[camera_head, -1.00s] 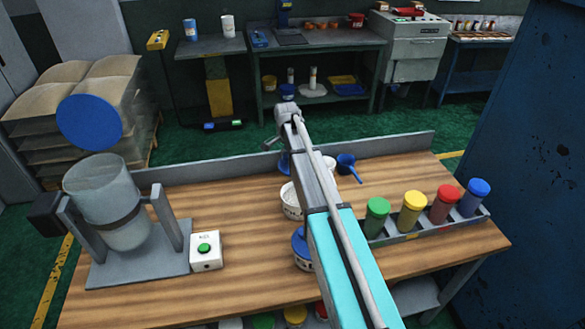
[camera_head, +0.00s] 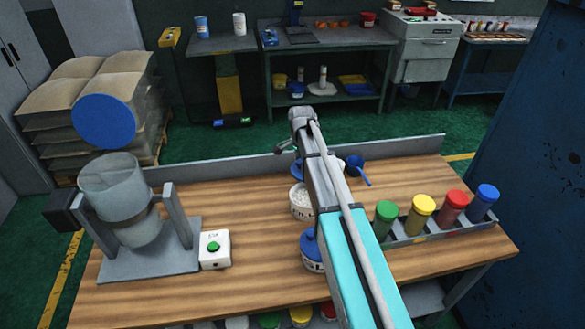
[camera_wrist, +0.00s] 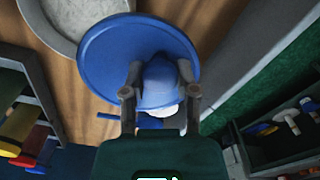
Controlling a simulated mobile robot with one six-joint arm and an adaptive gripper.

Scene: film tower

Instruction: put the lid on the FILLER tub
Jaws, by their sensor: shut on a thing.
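In the wrist view my gripper (camera_wrist: 160,92) is shut on the raised knob of a round blue lid (camera_wrist: 112,55). An open tub (camera_wrist: 52,38) with pale contents lies beyond the lid, which overlaps part of its rim in the picture. In the head view the open white tub (camera_head: 300,212) stands on the bench left of my arm. An edge of a blue lid (camera_head: 297,172) shows behind it. My arm hides the gripper there. A nearer tub (camera_head: 311,265) wears a blue lid (camera_head: 309,243). I cannot read the tub labels.
A blue scoop (camera_head: 357,168) lies right of my arm. A rack (camera_head: 430,232) of several coloured-cap jars stands at the bench's right. A mixer with a clear drum (camera_head: 125,200) and a green-button box (camera_head: 214,249) stand left. The wooden bench (camera_head: 255,240) between them is clear.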

